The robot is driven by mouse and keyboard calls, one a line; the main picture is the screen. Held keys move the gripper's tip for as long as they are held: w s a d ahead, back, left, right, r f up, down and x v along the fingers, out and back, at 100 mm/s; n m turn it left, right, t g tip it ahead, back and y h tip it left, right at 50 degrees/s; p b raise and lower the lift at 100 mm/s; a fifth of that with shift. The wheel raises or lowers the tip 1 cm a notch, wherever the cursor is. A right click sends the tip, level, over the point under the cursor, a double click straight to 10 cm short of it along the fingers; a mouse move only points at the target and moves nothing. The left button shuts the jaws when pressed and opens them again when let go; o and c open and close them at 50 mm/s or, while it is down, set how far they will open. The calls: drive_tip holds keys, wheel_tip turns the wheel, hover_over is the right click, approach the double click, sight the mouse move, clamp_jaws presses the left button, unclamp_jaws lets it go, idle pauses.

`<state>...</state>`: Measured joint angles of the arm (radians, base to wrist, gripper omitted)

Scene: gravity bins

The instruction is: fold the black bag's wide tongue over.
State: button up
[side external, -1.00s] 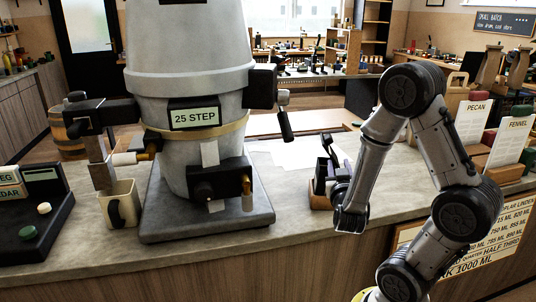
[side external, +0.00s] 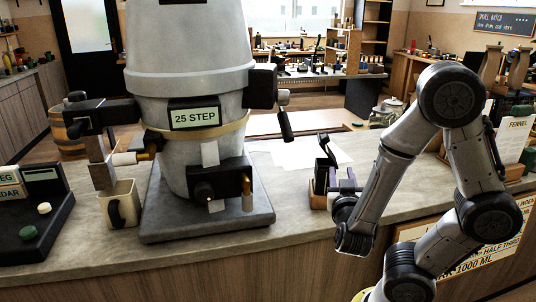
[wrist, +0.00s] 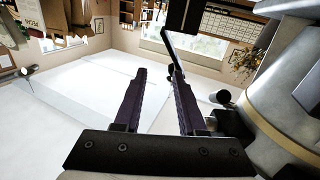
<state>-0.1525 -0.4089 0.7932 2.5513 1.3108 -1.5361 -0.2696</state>
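My gripper (wrist: 158,72) is open, with its two dark purple fingers apart in the wrist view. In the side view my gripper (side external: 346,182) is low over the counter, just right of a dark upright thing (side external: 321,173) on a small wooden block (side external: 318,200). A thin black strip tilts up from its top. In the wrist view a slanted black strip (wrist: 171,52) shows near the right fingertip; contact is unclear. I cannot tell whether this dark thing is the black bag or the strip its tongue; my gripper partly hides it.
A large grey machine (side external: 193,90) stands on a dark slab (side external: 205,232) to the left. White papers (side external: 300,153) lie on the counter behind my gripper. The counter's front edge is close below my gripper.

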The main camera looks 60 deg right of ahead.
drive_tip(key=w+a+r+t+y, duration=0.5)
drive_tip(key=w+r, duration=0.1)
drive_tip(key=w, duration=0.3)
drive_tip(key=w+a+r+n+t+y, duration=0.2)
drive_tip(key=a+r+n+y, duration=0.2)
drive_tip(key=a+n+y, duration=0.3)
drive_tip(key=shift+w+a+t+y, duration=0.15)
drive_tip(key=shift+a+t+y, duration=0.15)
drive_tip(key=shift+a+y, duration=1.6)
drive_tip(key=shift+a+h, duration=0.35)
drive_tip(key=shift+h, duration=0.05)
